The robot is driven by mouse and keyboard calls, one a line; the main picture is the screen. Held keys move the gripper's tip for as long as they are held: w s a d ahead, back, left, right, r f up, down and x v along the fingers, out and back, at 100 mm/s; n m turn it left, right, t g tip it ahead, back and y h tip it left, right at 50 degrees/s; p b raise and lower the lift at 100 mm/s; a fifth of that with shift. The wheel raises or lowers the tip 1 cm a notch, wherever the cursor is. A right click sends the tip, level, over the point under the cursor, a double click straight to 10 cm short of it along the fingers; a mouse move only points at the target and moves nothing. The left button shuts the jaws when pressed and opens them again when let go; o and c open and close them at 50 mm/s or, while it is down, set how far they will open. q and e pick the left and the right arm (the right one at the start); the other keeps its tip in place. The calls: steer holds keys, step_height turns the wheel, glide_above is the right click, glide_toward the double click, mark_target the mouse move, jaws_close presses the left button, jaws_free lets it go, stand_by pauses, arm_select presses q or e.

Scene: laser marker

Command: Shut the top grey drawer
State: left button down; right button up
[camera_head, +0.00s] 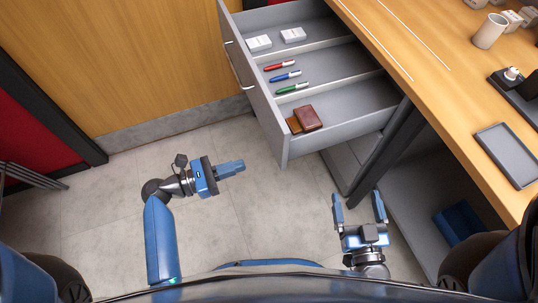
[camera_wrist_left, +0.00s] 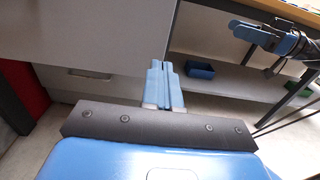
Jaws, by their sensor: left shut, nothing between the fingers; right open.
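The top grey drawer (camera_head: 340,102) stands pulled out from under the wooden table in the head view. It holds white boxes, red, blue and green pens, and a brown wallet in separate compartments. Its front panel with a bar handle (camera_head: 238,66) faces left. My left gripper (camera_head: 238,167) is shut and empty, left of the drawer's near front corner and apart from it. In the left wrist view its closed fingers (camera_wrist_left: 162,75) point toward grey cabinet surfaces. My right gripper (camera_head: 359,197) is open and empty, below the drawer's near side in the picture.
The wooden tabletop (camera_head: 420,60) carries a cup (camera_head: 489,31), a dark tray (camera_head: 508,154) and small items. A blue bin (camera_head: 459,222) sits on the lower shelf at right. The floor left of the drawer is clear. A wood-panelled wall (camera_head: 120,50) stands behind.

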arm_select(q)
steer(key=b+x, duration=0.1)
steer(key=x, duration=0.8)
steer(key=shift+d+f, duration=0.1)
steer(key=shift+w+d, duration=0.15)
steer(key=shift+d, duration=0.1)
steer(key=shift+d, duration=0.1)
steer(key=shift+w+d, duration=0.1)
steer(key=shift+d, duration=0.4)
steer(key=p, duration=0.1)
glide_toward(328, 137)
steer(key=shift+s+d+r, duration=0.15)
steer(key=shift+s+r, duration=0.15)
steer(key=shift+r, duration=0.55)
steer(key=x, duration=0.9)
steer(key=shift+d+f, duration=0.15)
steer(key=shift+d, duration=0.05)
steer(key=b+x, duration=0.3)
steer(key=x, duration=0.5)
steer(key=b+x, duration=0.4)
steer(key=x, duration=0.4)
steer(key=shift+w+d+f, duration=0.2)
steer(key=shift+d, duration=0.1)
steer(key=shift+w+d+r, duration=0.1)
steer(key=shift+w+d, duration=0.1)
steer(key=shift+d, duration=0.3)
steer(key=shift+r, duration=0.25)
